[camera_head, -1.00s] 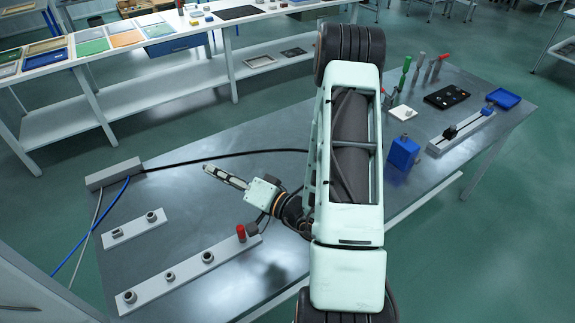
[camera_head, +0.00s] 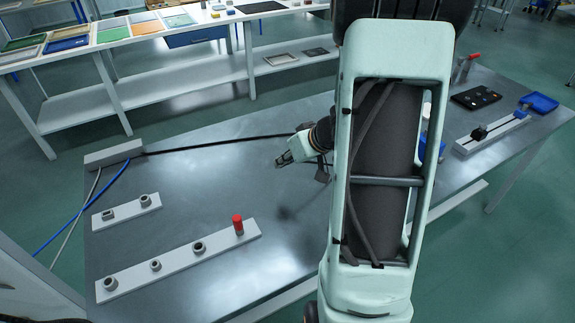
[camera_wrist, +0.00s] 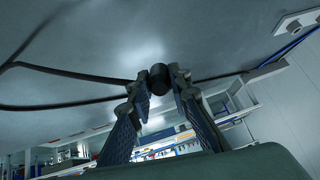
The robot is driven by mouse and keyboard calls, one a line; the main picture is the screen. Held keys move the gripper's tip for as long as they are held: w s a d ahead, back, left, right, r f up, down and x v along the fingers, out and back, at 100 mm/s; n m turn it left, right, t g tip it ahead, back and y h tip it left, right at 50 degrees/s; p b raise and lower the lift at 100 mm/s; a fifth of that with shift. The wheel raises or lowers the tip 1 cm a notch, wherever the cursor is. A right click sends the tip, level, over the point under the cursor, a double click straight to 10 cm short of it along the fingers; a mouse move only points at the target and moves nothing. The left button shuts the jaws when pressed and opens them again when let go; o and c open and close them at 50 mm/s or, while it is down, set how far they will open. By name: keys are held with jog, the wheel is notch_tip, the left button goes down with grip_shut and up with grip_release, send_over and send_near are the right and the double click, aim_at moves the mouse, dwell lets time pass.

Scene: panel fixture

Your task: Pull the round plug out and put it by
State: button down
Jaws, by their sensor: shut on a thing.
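My gripper (camera_head: 281,162) is above the bench, right of and beyond the socket strips, pointing left. In the wrist view its fingers (camera_wrist: 160,83) are shut on a dark round plug (camera_wrist: 158,74). A black cable (camera_wrist: 85,74) runs up to the plug from the left. In the head view I cannot make out the plug at the fingertips. A long light strip (camera_head: 180,262) on the bench bears several round sockets and a red cylinder (camera_head: 238,225) at its right end.
A grey block (camera_head: 113,154) at the bench's far left corner has the black cable, a blue and a grey one at it. The bench top (camera_head: 225,180) between the cable and the strips is clear. A blue tray (camera_head: 541,103) lies at the far right.

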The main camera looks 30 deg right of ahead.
jog(key=shift+d, duration=0.3)
jog(key=shift+f, duration=0.15)
jog(key=shift+f+b, duration=1.55)
jog(key=shift+f, duration=1.75)
jog(key=c, duration=1.7)
grip_release()
jog(key=shift+r, duration=0.1)
